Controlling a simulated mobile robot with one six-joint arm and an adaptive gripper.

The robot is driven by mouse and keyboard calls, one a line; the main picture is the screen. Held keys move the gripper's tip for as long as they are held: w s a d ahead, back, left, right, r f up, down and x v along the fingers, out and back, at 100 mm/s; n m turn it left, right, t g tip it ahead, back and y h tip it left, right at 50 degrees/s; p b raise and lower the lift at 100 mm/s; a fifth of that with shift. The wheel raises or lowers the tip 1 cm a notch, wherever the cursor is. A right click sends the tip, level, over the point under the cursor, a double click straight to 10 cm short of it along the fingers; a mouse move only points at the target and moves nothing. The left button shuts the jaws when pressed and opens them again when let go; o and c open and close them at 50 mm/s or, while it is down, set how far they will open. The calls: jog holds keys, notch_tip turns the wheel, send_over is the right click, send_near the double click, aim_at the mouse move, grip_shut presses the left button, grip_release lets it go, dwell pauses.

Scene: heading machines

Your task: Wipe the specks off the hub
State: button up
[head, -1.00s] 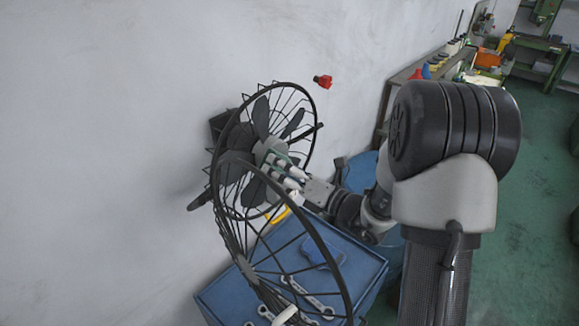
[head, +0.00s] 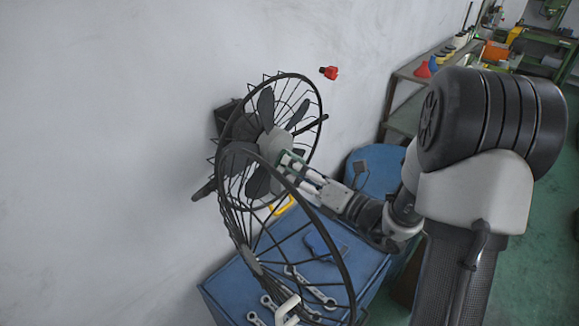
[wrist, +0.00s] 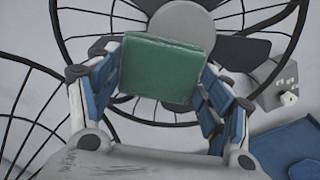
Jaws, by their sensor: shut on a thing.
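The hub (head: 274,143) is a pale grey disc at the centre of a dark-bladed fan on the wall. It also shows in the wrist view (wrist: 183,22), its lower part hidden behind a green pad. I can make out no specks at this size. My gripper (head: 298,169) is shut on the green pad (wrist: 162,70), holding it in front of the hub, slightly below and right of it in the head view. I cannot tell whether the pad touches the hub.
The fan's front wire guard (head: 256,240) hangs open beside my gripper. Below is a blue cabinet (head: 232,290) with several spanners (head: 310,285) and a blue object (head: 325,246). A red item (head: 329,73) is on the wall. A blue drum (head: 378,170) stands to the right.

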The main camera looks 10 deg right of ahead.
jog(key=shift+v, duration=0.85)
jog(key=shift+v, duration=1.5)
